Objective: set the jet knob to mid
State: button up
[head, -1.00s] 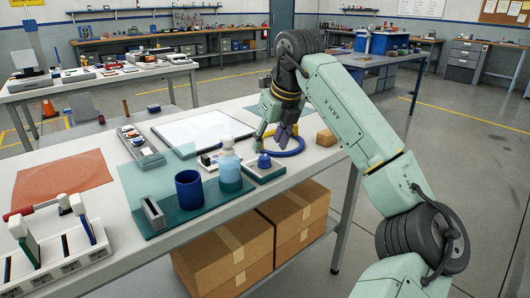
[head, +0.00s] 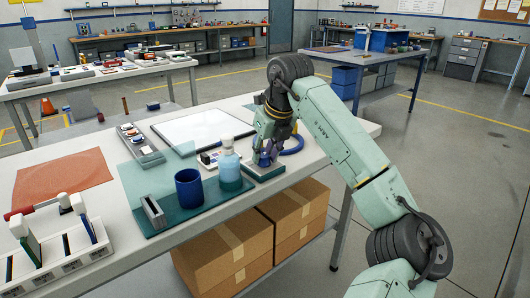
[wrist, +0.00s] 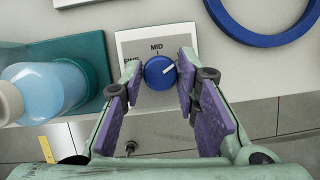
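The jet knob (wrist: 160,72) is round and blue, on a pale plate (wrist: 128,44) in the wrist view. Its white pointer line aims right and slightly up, clockwise of the MID mark (wrist: 157,47) at the plate's top. Another label at the left is partly hidden by a finger. My gripper (wrist: 160,64) is open, with one purple finger on each side of the knob and small gaps visible. In the head view, my gripper (head: 266,157) is down at the knob's box (head: 267,173) and mostly hides the knob.
A bottle with blue liquid (head: 230,170) stands close left of the box, beside a dark blue cup (head: 188,188). A blue ring (wrist: 268,35) lies just right of the plate. A white board (head: 203,127) lies behind.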

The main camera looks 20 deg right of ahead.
grip_shut()
jog(key=shift+n+p, duration=0.3)
jog(key=n+y+p, duration=0.1)
jog(key=n, duration=0.1)
jog(key=n+g+p, duration=0.1)
jog(key=n+p, duration=0.1)
jog(key=shift+d+r+n+y, duration=0.2)
jog(key=shift+n+y, duration=0.1)
jog(key=shift+y, duration=0.1)
jog(key=n+y+p, duration=0.1)
jog(key=n+p, duration=0.2)
jog(key=shift+w+g, duration=0.15)
jog(key=shift+g, duration=0.25)
jog(key=shift+f+n+g+y+p, duration=0.15)
jog(key=shift+n+g+p, duration=0.15)
jog(key=shift+n+p, duration=0.45)
jog(key=shift+n+g+y+p, duration=0.15)
jog(key=shift+n+g+p, duration=0.25)
jog(key=shift+n, duration=0.55)
jog(key=o, duration=0.5)
grip_release()
